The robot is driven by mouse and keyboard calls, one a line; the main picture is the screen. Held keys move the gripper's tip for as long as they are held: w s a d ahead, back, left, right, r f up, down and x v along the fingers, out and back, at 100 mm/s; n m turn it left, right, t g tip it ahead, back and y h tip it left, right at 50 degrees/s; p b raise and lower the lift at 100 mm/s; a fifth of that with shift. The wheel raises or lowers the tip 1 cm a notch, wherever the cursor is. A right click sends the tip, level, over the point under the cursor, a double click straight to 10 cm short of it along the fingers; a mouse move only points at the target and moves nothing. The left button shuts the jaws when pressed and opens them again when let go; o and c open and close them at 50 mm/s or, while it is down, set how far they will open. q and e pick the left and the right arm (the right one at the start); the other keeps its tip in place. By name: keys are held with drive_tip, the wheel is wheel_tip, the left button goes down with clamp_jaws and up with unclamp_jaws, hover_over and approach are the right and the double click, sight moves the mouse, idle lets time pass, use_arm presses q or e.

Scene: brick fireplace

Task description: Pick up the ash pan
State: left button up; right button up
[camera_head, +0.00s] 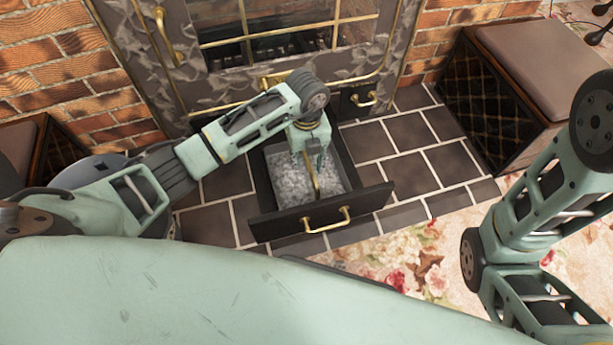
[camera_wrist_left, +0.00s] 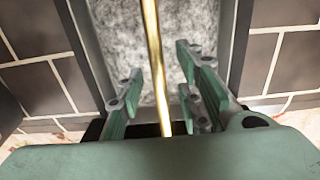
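The ash pan (camera_head: 290,184), filled with grey ash, sits in a dark drawer (camera_head: 374,198) pulled out below the fireplace. A brass bar handle (camera_head: 314,182) stands over the ash; it also shows as a long gold bar in the left wrist view (camera_wrist_left: 154,50). My left gripper (camera_head: 313,158) points down over the pan. In the left wrist view, its fingers (camera_wrist_left: 158,98) are apart on either side of the bar, with gaps showing. My right arm is at the right of the head view, but its gripper is not visible.
The drawer front carries a brass pull (camera_head: 327,220). The fireplace door (camera_head: 300,45) stands behind. A padded box seat (camera_head: 520,90) is at the right. Dark tiles (camera_head: 408,165) and a floral rug (camera_head: 420,262) lie around the drawer.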

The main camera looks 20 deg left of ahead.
use_arm(q)
clamp_jaws()
idle(0.3)
drive_tip(key=shift+r, duration=0.1)
